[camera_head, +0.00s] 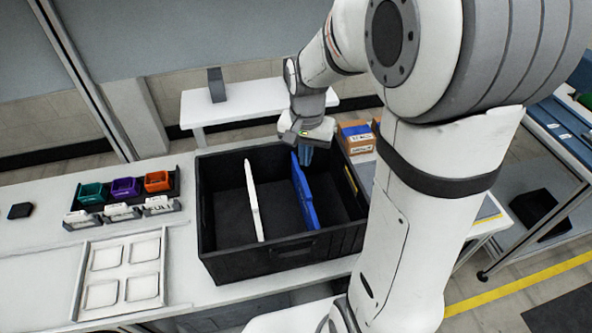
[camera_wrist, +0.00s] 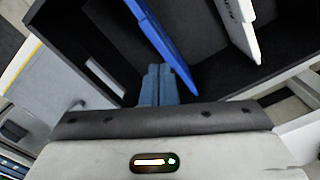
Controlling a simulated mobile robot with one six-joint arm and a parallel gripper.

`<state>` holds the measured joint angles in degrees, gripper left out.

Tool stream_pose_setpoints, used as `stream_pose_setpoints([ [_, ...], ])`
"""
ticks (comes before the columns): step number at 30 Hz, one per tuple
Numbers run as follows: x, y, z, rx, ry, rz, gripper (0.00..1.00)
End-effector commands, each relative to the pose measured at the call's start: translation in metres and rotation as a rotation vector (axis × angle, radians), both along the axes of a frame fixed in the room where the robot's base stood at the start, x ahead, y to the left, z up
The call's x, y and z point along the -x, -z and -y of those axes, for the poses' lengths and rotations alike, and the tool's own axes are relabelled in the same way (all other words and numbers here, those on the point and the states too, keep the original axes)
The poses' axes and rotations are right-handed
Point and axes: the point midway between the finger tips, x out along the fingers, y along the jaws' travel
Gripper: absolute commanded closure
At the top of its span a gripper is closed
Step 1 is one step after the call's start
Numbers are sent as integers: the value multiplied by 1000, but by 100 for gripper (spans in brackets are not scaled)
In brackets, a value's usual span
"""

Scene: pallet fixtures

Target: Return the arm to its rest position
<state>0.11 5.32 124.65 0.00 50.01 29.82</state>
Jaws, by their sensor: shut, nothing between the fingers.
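My gripper (camera_head: 306,152) is over the far side of a black crate (camera_head: 290,252), beside the top of a blue panel (camera_head: 304,197). In the wrist view my gripper's blue fingers (camera_wrist: 159,82) are together with nothing between them. The blue panel (camera_wrist: 165,45) stands just ahead of the fingertips; I cannot tell whether they touch. A white panel (camera_head: 253,200) stands upright in the crate to the left of the blue one, and it also shows in the wrist view (camera_wrist: 237,28). My arm reaches in from the right.
A white table (camera_head: 30,262) carries the crate, a tray with four-sided recesses (camera_head: 122,272) and teal (camera_head: 91,194), purple (camera_head: 125,188) and orange (camera_head: 157,181) bins. A cardboard box (camera_head: 357,137) stands behind the crate. A rear white table (camera_head: 250,98) holds a dark block (camera_head: 216,85).

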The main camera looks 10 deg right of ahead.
Motion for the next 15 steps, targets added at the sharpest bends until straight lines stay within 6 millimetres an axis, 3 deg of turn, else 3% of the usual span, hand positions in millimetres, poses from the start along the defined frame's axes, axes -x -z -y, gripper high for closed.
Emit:
stream_pose_setpoints([
  [8, 6, -5, 0, 0, -19, 14, 100],
  [11, 19, -16, 0, 1, -70, 47, 100],
  [15, 52, -36, 0, 12, -188, 117, 100],
])
